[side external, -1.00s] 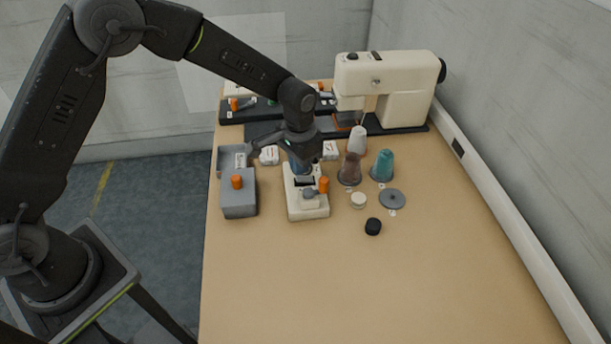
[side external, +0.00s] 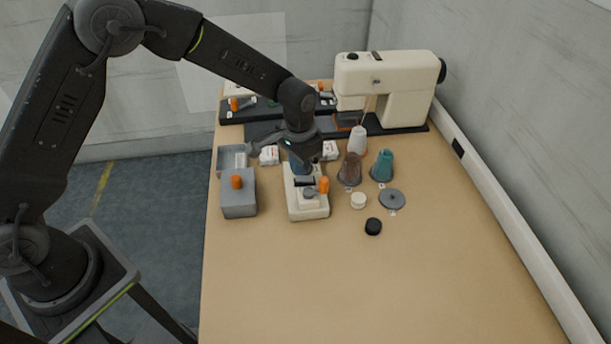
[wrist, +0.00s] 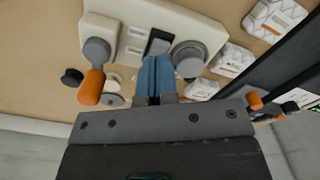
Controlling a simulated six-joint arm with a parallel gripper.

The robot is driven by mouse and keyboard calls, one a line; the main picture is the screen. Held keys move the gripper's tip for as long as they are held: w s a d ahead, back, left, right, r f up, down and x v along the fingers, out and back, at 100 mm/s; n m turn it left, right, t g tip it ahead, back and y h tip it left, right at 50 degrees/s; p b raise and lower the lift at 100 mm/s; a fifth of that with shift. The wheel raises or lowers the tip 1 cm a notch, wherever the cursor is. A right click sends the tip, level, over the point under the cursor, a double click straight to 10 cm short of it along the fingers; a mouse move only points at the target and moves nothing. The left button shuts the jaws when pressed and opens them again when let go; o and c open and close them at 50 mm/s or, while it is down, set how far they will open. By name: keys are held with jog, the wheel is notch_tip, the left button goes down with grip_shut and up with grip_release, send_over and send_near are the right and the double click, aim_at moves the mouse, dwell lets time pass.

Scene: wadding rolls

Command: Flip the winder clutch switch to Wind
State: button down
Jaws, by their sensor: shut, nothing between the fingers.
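The cream winder (side external: 308,211) stands on the table and also shows in the wrist view (wrist: 127,45). Its black clutch rocker switch (wrist: 158,42) sits in a slot between a grey lever with an orange handle (wrist: 91,87) and a round grey knob (wrist: 188,58). The switch is a dark bar in the side view (side external: 305,181). I cannot tell which way it is tilted. My gripper (wrist: 155,62) has blue fingers, shut and empty, with tips just beside the switch's near end. In the side view my gripper (side external: 299,168) is over the winder's far part. Contact cannot be told.
A grey box (side external: 239,202) and grey tray (side external: 232,157) stand left of the winder. Brown (side external: 350,170) and teal (side external: 382,166) cones, a grey disc (side external: 392,199) and a black cap (side external: 373,227) are right. A sewing machine (side external: 405,90) stands behind. The table's front is clear.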

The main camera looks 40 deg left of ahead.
jog(key=shift+f, duration=1.35)
dwell(0.7)
jog(key=shift+r, duration=3.55)
notch_tip(320, 180, up, 9)
jog(key=t, duration=0.1)
send_over(300, 178)
jog(key=s+a, duration=0.3)
jog(key=s, duration=0.1)
jog(key=s+a+r+n+t, duration=0.1)
jog(key=s+a+r+t, duration=0.15)
jog(key=s+r, duration=0.45)
jog(key=s+a+r+n+t, duration=0.1)
jog(key=s+a, duration=0.1)
jog(key=s, duration=0.5)
jog(key=s+a+r+n+t, duration=0.1)
jog(key=s+a, duration=0.1)
jog(key=s, duration=0.6)
jog(key=shift+s+a, duration=0.15)
jog(key=shift+s, duration=0.1)
